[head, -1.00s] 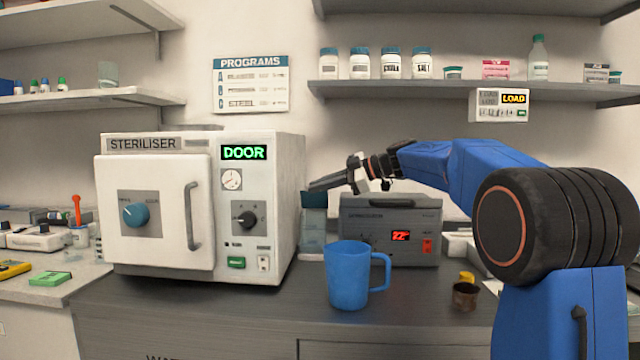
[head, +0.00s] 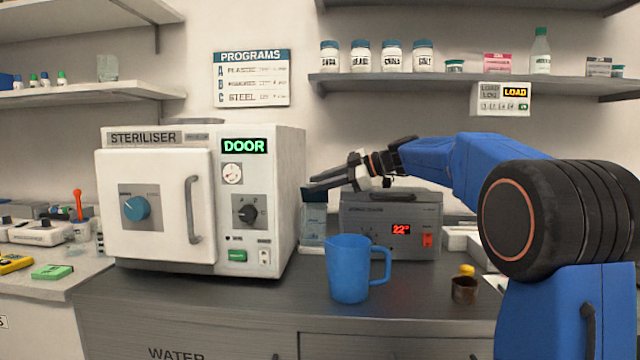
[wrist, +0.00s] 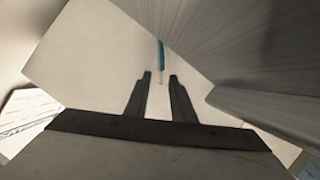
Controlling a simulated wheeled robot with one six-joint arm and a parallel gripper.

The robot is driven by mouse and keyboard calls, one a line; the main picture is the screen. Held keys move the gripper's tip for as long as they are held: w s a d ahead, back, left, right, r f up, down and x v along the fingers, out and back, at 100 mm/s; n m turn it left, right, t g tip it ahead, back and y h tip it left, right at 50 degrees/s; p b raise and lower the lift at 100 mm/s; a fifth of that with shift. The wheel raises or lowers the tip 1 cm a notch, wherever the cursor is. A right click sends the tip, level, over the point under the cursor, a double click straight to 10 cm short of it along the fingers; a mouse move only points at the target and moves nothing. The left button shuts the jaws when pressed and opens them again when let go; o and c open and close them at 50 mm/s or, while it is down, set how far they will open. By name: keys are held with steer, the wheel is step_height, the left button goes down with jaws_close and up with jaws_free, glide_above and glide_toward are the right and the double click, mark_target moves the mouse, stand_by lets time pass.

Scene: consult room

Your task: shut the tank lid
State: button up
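My gripper (head: 308,186) reaches left, beside the right wall of the white steriliser (head: 155,205). In the wrist view its two dark fingers (wrist: 160,76) are apart, with nothing held between them. A thin teal strip (wrist: 162,54) lies just beyond the fingertips. A clear container with a blue-grey upper part (head: 313,228) stands under the gripper, between the steriliser and a grey box with a 22° display (head: 365,240). A thin grey flap (head: 190,123) shows on top of the steriliser. I cannot tell for sure which part is the tank lid.
A blue jug (head: 347,272) stands in front of the grey box. The steriliser's front door is shut. A shelf with jars (head: 450,86) runs above my arm. The counter's front strip (head: 240,310) is clear.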

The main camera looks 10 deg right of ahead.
steer(key=shift+d+r, duration=0.1)
steer(key=v, duration=1.7)
steer(key=shift+d, duration=0.15)
